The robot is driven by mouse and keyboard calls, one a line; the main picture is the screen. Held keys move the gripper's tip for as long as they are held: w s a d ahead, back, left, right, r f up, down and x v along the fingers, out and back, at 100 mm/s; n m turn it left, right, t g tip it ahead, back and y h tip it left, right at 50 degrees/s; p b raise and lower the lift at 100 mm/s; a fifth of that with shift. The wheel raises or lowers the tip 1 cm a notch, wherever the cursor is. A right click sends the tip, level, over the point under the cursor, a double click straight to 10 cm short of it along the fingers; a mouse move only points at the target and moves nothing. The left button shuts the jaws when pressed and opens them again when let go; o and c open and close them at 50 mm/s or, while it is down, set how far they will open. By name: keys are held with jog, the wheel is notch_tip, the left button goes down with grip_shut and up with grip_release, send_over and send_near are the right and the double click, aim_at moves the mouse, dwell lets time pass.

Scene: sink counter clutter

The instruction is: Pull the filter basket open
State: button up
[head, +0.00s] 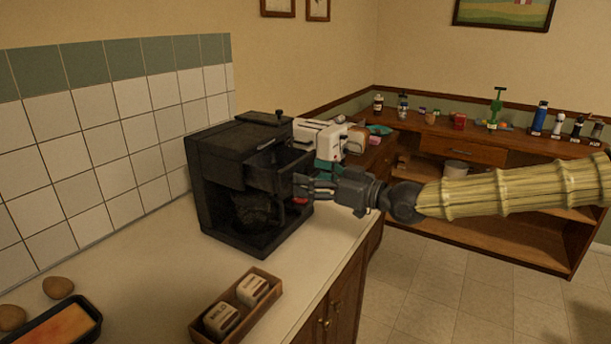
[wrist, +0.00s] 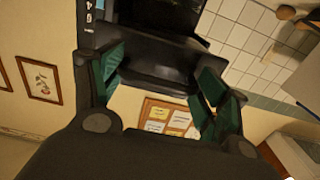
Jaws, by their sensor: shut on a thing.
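The black coffee machine (head: 222,190) stands on the counter against the tiled wall. Its dark filter basket (head: 277,172) sticks out of the front, below the top housing, so it stands at least partly open. My gripper (head: 302,186) reaches in from the right and is shut on the filter basket at its front. In the wrist view the green-lined fingers of my gripper (wrist: 160,82) stand either side of the dark basket front (wrist: 162,68). The exact contact is hard to make out. The dark glass carafe (head: 252,210) sits below the basket inside the machine.
A white toaster (head: 318,138) stands just behind the machine. A wooden box with two labelled containers (head: 235,305) lies near the counter's front edge. A tray (head: 58,328) and potatoes (head: 58,287) are at lower left. The counter's middle is clear.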

jog(key=shift+v, duration=0.85)
jog(key=shift+r, duration=0.15)
jog(key=o, duration=1.2)
jog(key=shift+o, duration=0.4)
